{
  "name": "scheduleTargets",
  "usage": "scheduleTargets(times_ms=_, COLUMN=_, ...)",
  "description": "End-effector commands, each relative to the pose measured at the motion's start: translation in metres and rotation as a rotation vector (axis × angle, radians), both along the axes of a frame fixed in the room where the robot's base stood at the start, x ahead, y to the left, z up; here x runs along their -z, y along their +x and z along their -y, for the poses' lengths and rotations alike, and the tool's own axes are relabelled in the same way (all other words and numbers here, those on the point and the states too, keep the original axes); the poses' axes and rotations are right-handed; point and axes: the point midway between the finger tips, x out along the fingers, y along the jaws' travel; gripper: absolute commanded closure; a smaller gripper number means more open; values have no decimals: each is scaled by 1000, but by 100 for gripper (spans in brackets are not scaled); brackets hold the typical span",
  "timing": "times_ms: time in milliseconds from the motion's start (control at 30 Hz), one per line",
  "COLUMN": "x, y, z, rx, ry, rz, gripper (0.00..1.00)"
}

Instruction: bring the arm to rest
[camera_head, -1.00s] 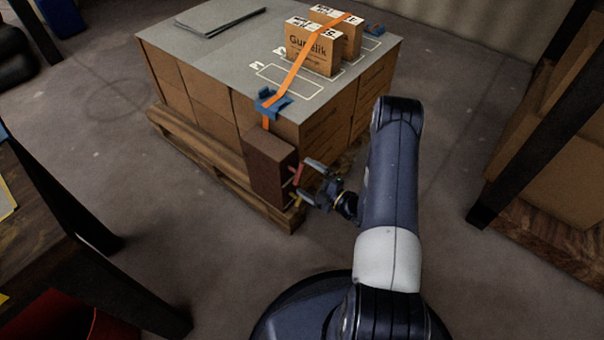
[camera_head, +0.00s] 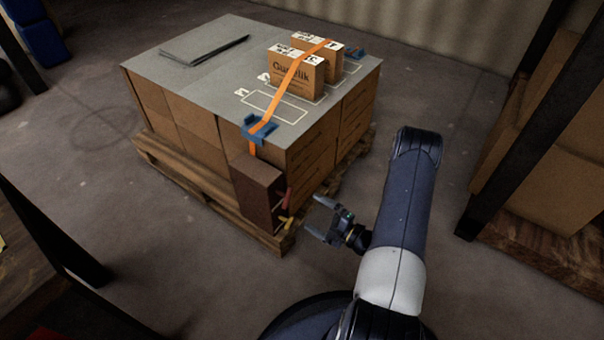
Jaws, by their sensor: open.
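My gripper (camera_head: 316,221) is at the end of my dark blue and white arm, in the middle of the head view. Its two grey fingers are spread apart with nothing between them, and they point left. It is apart from a dark brown box (camera_head: 256,194) at the near corner of the loaded pallet (camera_head: 213,203). A red lever (camera_head: 287,199) and a yellow lever (camera_head: 288,223) stick out on the right side of that box.
Cartons (camera_head: 315,140) are stacked on the pallet under a grey sheet (camera_head: 205,68). An orange strap (camera_head: 279,100) crosses two smaller boxes on top. A dark-framed rack with cartons (camera_head: 555,160) stands at right, a dark table (camera_head: 25,285) at lower left. Floor right of the pallet is clear.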

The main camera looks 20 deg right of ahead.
Motion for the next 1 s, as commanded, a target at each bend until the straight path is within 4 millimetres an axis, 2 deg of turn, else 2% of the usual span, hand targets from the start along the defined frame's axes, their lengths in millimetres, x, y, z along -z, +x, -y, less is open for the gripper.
scheduleTargets(times_ms=167, x=1, y=12, z=-9, rx=-4, ry=-1, rz=1, gripper=0)
scheduleTargets(times_ms=700, x=1, y=78, z=-57, rx=-4, ry=-2, rz=5, gripper=0)
scheduleTargets(times_ms=867, x=0, y=88, z=-65, rx=-2, ry=-1, rz=3, gripper=0)
scheduleTargets(times_ms=1000, x=-1, y=87, z=-63, rx=-1, ry=-17, rz=14, gripper=0)
